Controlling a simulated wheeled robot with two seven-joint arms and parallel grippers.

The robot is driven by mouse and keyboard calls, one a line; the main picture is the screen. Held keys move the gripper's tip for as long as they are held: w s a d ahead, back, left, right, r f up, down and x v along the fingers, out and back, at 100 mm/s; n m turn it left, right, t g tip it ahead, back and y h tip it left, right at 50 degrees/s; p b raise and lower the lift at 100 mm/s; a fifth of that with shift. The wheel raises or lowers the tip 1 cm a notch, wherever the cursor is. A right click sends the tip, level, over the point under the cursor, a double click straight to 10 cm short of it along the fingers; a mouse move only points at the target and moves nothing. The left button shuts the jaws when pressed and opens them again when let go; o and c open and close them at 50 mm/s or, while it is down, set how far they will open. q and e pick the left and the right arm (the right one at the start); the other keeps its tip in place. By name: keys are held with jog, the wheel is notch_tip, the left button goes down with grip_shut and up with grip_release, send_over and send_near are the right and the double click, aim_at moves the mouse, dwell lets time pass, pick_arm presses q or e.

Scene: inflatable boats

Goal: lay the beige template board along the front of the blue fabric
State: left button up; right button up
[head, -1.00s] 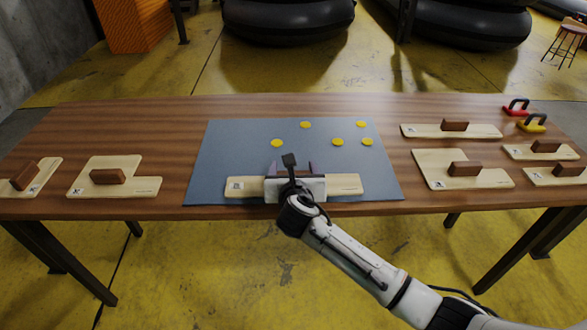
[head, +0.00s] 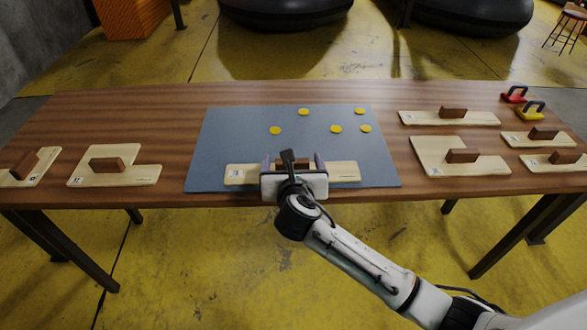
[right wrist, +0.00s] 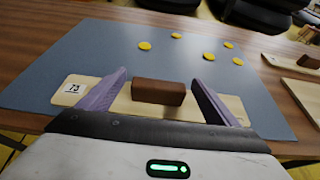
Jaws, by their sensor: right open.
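The blue fabric (head: 222,130) lies flat on the wooden table. A beige template board (head: 344,171) lies lengthwise along its front edge; in the right wrist view the board (right wrist: 122,104) shows a tag reading 73 and a brown block handle (right wrist: 158,92). My right gripper (head: 292,160) is open over the middle of the board. In the right wrist view its two purple fingers (right wrist: 159,84) stand on either side of the handle, apart from it. My left gripper is not in view.
Several yellow discs (head: 336,128) lie on the fabric behind the board. Other beige boards with brown handles lie left (head: 112,172) and right (head: 460,156) of the fabric. Red (head: 514,95) and yellow (head: 531,110) handled items sit at the back right of the table (head: 120,115).

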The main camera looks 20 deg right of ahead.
jog(key=v, duration=0.7)
jog(key=shift+p, duration=0.3)
jog(key=shift+s, duration=0.1)
